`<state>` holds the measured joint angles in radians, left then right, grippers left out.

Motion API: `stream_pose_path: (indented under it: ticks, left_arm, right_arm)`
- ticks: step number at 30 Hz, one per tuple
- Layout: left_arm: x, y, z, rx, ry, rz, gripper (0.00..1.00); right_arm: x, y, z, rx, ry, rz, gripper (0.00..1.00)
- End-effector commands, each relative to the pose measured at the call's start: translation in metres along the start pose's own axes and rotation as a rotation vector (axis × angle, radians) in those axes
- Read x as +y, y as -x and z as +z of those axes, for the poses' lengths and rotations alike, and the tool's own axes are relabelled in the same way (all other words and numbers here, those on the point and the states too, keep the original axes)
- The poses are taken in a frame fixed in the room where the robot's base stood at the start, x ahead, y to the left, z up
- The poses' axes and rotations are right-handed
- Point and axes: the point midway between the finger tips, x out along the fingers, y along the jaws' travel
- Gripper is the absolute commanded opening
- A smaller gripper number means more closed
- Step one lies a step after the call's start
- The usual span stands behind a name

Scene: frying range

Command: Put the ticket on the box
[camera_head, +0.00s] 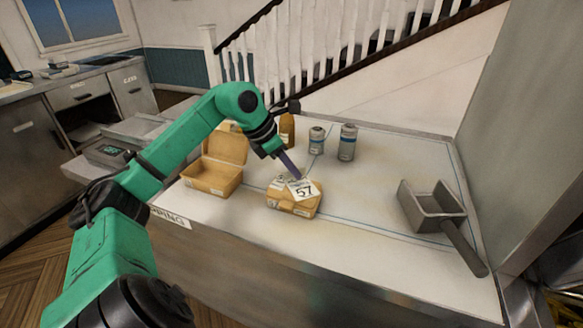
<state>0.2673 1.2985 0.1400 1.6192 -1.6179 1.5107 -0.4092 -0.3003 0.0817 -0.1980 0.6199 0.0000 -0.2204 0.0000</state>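The ticket (306,191), a white slip marked 57, is tilted over the top of a closed tan box (287,208) near the middle of the counter. My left gripper (295,174) comes down from the upper left, its narrow fingers together at the ticket's upper edge; it looks shut on the ticket. Whether the ticket touches the lid is hard to tell. Another pale printed patch shows on the lid at the left, partly hidden behind the ticket and fingers. My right gripper is out of view.
An open tan box (212,180) stands left of the closed one. An amber bottle (287,131) and two grey shakers (317,141), (347,143) stand behind. A metal scoop (432,208) lies at the right. Counter between box and scoop is clear.

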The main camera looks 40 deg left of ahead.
Motion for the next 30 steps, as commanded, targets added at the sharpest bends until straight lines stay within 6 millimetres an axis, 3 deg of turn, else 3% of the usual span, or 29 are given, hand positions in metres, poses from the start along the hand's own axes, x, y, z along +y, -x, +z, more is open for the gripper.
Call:
stream_pose_path:
  ticks: [11,13,18,24,30]
  left_arm:
    - [0.000,0.005,0.003,0.000,0.000,0.000,0.34]
    - [0.001,0.009,0.001,0.000,0.000,0.003,0.34]
    - [0.001,0.050,0.000,-0.002,0.000,0.007,0.34]
    - [0.001,0.105,0.002,-0.001,0.001,0.005,0.34]
    - [0.000,0.124,0.002,0.000,0.001,0.001,0.34]
  right_arm:
    - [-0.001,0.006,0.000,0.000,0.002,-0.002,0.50]
    - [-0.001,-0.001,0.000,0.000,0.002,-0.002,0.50]
    - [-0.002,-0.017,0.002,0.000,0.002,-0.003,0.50]
    - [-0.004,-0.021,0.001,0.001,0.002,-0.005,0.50]
    - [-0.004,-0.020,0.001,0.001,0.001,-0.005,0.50]
